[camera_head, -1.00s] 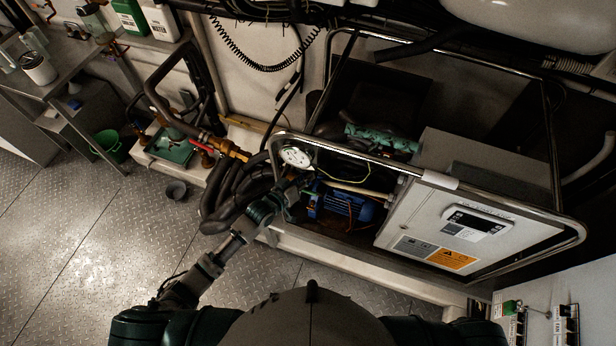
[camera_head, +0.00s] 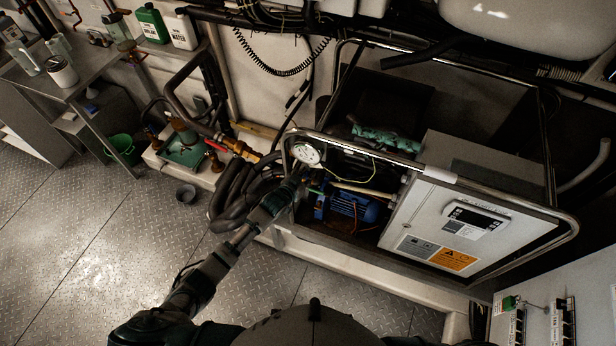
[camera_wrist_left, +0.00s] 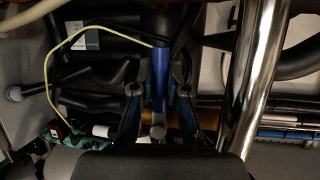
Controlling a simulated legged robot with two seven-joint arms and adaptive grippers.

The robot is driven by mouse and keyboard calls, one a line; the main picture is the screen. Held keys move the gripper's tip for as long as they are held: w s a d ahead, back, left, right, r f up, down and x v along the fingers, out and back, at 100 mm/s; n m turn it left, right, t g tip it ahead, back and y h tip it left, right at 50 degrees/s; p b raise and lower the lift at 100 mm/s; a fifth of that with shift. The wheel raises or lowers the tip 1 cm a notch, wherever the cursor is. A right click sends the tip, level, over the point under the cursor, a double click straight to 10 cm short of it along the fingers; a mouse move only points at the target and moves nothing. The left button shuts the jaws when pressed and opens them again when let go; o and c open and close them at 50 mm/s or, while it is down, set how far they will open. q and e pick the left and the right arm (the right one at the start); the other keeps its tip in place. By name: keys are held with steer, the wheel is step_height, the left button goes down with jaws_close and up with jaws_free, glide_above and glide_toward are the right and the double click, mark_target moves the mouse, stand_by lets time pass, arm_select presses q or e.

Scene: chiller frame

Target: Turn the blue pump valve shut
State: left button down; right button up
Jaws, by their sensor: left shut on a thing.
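The blue pump valve's handle (camera_wrist_left: 162,78) shows in the left wrist view as a straight blue bar between my finger pads. My left gripper (camera_wrist_left: 160,95) is shut on it. In the head view my left gripper (camera_head: 301,181) reaches into the chiller frame, just below the round white gauge (camera_head: 306,153) and left of the blue pump (camera_head: 353,206). The gripper and frame hide the valve there, so its angle is hard to tell in that view. My right gripper is not in view.
A shiny metal tube (camera_wrist_left: 256,75) runs close to the right of my gripper in the wrist view. A thin yellow-green wire (camera_wrist_left: 52,75) loops on the left. Thick black hoses (camera_head: 232,193) lie left of the frame, and the white control box (camera_head: 420,218) stands right of the pump.

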arm_select(q)
steer(key=shift+s+a+f, duration=0.1)
steer(key=shift+s+f, duration=0.15)
steer(key=shift+f, duration=0.3)
steer(key=c, duration=1.2)
jaws_free()
steer(key=shift+w, duration=0.1)
steer(key=shift+o, duration=0.2)
steer(key=shift+w+r, duration=0.2)
steer(key=shift+s+r, duration=0.1)
steer(key=v, duration=1.1)
steer(key=shift+s+a, duration=0.15)
steer(key=shift+s, duration=0.1)
